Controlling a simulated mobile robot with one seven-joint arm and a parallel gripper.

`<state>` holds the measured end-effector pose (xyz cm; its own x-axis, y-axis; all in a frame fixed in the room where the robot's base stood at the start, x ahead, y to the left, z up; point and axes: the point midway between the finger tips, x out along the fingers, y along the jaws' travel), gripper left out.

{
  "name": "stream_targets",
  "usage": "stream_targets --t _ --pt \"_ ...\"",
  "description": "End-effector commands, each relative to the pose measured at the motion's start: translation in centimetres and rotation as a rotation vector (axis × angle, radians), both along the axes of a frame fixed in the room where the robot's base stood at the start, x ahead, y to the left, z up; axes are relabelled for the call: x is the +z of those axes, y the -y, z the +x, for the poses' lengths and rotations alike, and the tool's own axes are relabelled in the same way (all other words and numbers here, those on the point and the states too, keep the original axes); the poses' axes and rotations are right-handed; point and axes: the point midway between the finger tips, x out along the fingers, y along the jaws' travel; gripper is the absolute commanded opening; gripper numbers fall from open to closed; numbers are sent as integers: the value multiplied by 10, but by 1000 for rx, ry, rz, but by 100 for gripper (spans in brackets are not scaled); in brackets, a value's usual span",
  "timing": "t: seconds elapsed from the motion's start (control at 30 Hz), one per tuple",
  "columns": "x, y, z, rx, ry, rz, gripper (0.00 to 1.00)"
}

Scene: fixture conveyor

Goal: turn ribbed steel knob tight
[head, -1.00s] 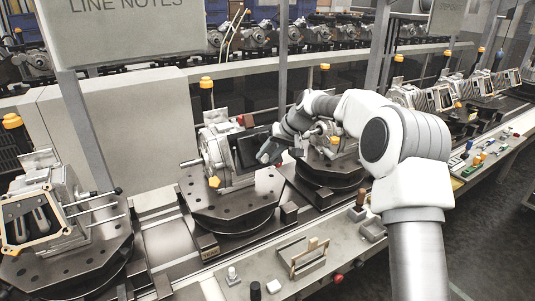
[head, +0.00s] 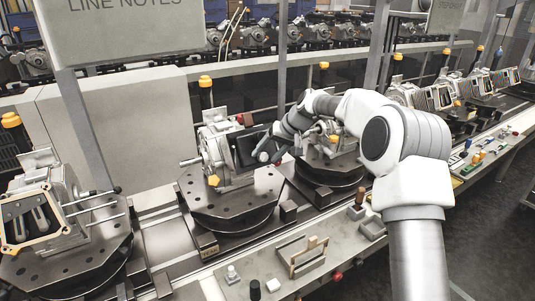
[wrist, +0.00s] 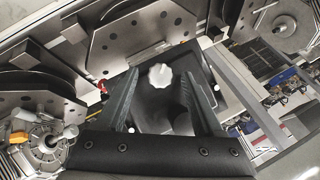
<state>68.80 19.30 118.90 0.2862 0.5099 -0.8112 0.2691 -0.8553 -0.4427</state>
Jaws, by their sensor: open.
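The ribbed steel knob (wrist: 161,76) shows in the wrist view as a pale, scalloped round cap on a dark panel. My gripper (wrist: 162,86) is open, with one dark finger on each side of the knob and a visible gap on both sides. I cannot tell how far the fingertips are above it. In the head view my gripper (head: 268,152) is at the dark panel on the right side of the middle machine unit (head: 215,155). The knob cannot be made out in that view.
The middle unit stands on a dark round-edged fixture plate (head: 235,207). Another unit on a plate (head: 45,225) is at the left, and one stands behind my gripper. A front ledge holds a small bracket (head: 303,257) and loose parts. A sign (head: 125,30) hangs upper left.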

Motion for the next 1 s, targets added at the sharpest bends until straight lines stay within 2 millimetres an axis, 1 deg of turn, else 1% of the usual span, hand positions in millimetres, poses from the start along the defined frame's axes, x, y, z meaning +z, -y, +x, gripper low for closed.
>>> stream_targets --t 0.17,0.27,0.37,0.7,0.9,1.0 --pt "3 2 -1 -1 2 1 69" --pt "13 9 -3 -2 3 0 69" --pt "28 18 -9 -2 5 -1 69" --pt "96 61 -33 -3 6 -1 69" --pt "127 80 -44 -2 3 0 69" --pt "135 85 -47 0 1 0 69"
